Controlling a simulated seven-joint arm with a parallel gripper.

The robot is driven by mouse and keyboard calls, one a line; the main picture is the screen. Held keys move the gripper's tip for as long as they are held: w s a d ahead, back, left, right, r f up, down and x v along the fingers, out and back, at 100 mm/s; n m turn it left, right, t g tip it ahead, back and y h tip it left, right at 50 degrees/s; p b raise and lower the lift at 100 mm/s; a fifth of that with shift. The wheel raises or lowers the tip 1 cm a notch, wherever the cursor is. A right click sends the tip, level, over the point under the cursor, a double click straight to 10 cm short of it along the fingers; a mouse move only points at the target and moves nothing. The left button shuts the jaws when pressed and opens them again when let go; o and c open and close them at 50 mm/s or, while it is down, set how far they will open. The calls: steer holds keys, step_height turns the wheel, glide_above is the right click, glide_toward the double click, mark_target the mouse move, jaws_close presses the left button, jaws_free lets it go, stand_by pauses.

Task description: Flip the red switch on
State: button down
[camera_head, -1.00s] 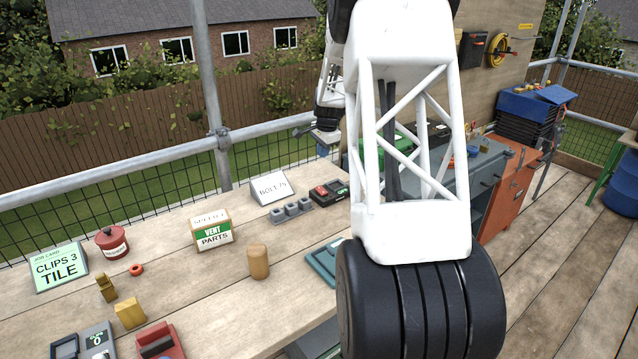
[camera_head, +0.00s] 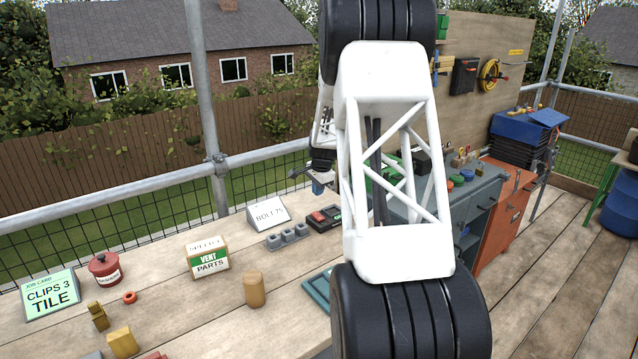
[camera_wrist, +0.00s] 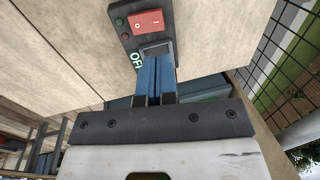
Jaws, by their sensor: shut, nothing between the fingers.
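The red rocker switch (camera_wrist: 147,22) is set in a dark box (camera_wrist: 122,12) on the bench and carries "0" and "I" marks. Which side of the rocker is pressed down is too small to tell. In the head view the red switch (camera_head: 324,214) shows on the box near the bench's far edge. My gripper (camera_wrist: 156,58) is shut and empty. Its blue fingertips overlap the box's grey panel in the wrist view, just short of the rocker. In the head view my gripper (camera_head: 318,188) hangs above the switch box, apparently clear of it.
A "BOLT 75" sign (camera_head: 268,214) and a grey block with several cups (camera_head: 287,236) stand left of the box. A wire mesh railing (camera_head: 100,238) runs behind the bench.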

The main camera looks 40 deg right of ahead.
mark_target(317, 214)
steer(key=shift+w+f, duration=0.25)
steer(key=shift+f, duration=1.15)
steer(key=shift+w+f, duration=0.2)
steer(key=shift+f, duration=1.2)
steer(key=shift+w+f, duration=0.25)
steer(key=shift+f, duration=1.15)
steer(key=shift+w+f+g, duration=0.15)
steer(key=shift+f+g, duration=0.15)
steer(key=shift+g, duration=0.1)
steer(key=shift+s, duration=0.2)
steer(key=shift+s+r, duration=0.25)
steer(key=shift+s, duration=0.3)
steer(key=shift+r, duration=0.1)
